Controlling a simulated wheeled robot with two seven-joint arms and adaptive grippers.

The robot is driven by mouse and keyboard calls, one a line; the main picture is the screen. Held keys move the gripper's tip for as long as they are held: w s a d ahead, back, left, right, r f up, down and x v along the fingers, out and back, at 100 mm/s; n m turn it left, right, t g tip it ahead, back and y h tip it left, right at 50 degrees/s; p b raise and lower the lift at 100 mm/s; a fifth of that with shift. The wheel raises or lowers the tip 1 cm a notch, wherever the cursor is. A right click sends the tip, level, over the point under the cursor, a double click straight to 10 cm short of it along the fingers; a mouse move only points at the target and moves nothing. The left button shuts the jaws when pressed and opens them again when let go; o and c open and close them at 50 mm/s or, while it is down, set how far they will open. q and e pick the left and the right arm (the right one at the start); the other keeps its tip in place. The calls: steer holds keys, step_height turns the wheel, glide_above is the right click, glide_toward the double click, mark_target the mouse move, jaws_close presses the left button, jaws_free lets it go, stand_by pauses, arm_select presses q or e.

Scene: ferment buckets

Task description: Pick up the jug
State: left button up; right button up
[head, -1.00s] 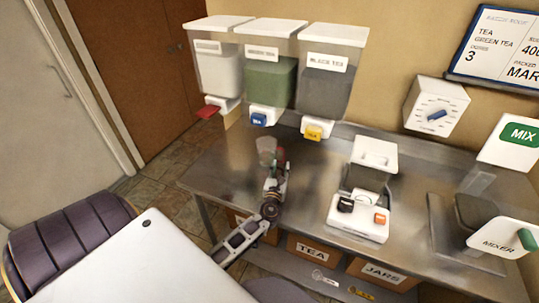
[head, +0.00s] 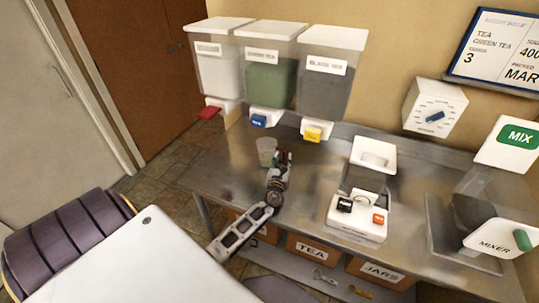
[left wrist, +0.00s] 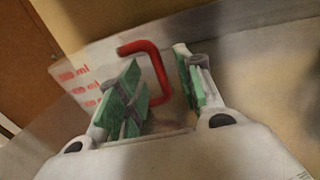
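The jug (head: 266,151) is a small clear vessel standing on the steel table in the head view, with a red handle on its right side. In the left wrist view the jug (left wrist: 85,55) shows red "ml" marks, and its red handle (left wrist: 155,62) reaches into the space between my fingers. My left gripper (head: 281,163) is just right of the jug; in the left wrist view its green-padded fingers (left wrist: 158,92) are apart, with a gap beside the handle. Whether a finger touches the handle I cannot tell. My right gripper is not in view.
Dispensers with white (head: 219,75), green (head: 270,85) and black tea (head: 323,92) contents hang behind the jug. A white scale-like device (head: 357,218) stands to the right, with a mixer (head: 492,240) beyond it. Boxes marked TEA (head: 313,250) and JARS (head: 382,272) sit below.

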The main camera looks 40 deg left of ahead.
arm_select(q)
steer(key=shift+w+a, duration=0.15)
steer(key=shift+w, duration=0.1)
stand_by(0.3)
jaws_close()
